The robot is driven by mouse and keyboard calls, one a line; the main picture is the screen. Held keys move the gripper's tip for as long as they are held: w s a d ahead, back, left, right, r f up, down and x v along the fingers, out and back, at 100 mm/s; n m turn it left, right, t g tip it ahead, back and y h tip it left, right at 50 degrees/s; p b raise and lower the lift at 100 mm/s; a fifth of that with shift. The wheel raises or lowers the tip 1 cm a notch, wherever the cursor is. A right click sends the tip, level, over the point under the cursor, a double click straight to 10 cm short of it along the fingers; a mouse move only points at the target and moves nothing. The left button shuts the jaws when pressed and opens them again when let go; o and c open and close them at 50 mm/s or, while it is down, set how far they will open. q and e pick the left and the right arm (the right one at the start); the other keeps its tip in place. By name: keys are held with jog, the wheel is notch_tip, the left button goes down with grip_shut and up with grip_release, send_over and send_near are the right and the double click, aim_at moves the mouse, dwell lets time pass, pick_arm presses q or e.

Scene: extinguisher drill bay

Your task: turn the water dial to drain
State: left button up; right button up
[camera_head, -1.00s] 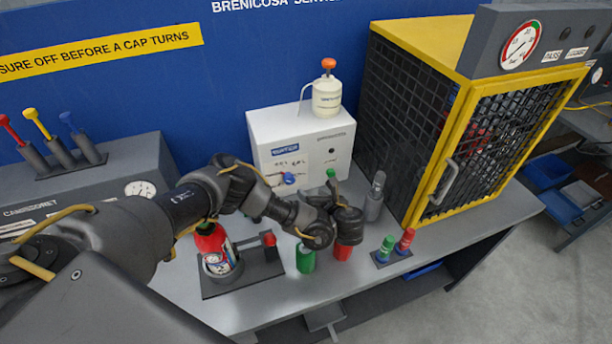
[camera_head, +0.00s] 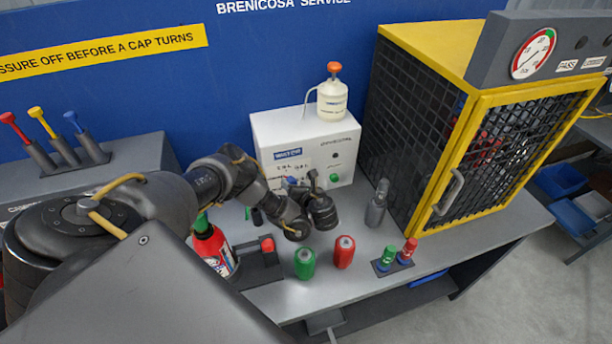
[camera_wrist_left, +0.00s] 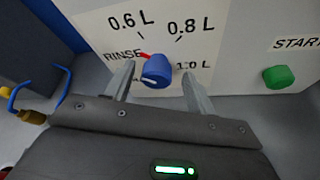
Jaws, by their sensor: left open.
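The white water unit (camera_head: 270,125) stands at the back of the bench. Its blue dial (camera_wrist_left: 157,70) shows in the left wrist view, with printed marks RINSE, 0.6 L, 0.8 L and 1.0 L around it. No drain mark is readable. A red mark shows at the dial's upper left, on the RINSE side; a pale line crosses its lower face. My left gripper (camera_head: 302,182) is in front of the unit and largely covers the dial in the head view. Its open fingers stand either side of the dial, apparently without gripping it. My right gripper is out of view.
A green START button (camera_wrist_left: 278,77) is right of the dial. A white pump bottle (camera_head: 332,98) stands on the unit. Green (camera_head: 304,263) and red (camera_head: 343,252) canisters, an extinguisher (camera_head: 214,248) and a grey fitting (camera_head: 377,207) surround my forearm. A yellow-framed cage (camera_head: 470,100) stands right.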

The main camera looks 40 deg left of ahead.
pick_arm(q)
jog(key=shift+a, duration=0.35)
jog(key=c, duration=1)
jog(key=shift+o, duration=0.2)
jog(key=shift+s+a+f+n+t+h, duration=0.15)
jog(key=shift+n+t+h, duration=0.45)
jog(key=shift+n+t, duration=0.95)
jog(key=shift+s+a+n+t+h, duration=0.15)
jog(key=shift+n+t+h, duration=0.5)
jog(key=shift+n, duration=1.75)
jog(key=shift+s+f+n+t+h, duration=0.15)
jog(key=shift+n+t+h, duration=0.4)
jog(key=shift+n+t, duration=1.05)
jog(key=shift+n+g, duration=0.4)
jog(key=shift+n, duration=0.05)
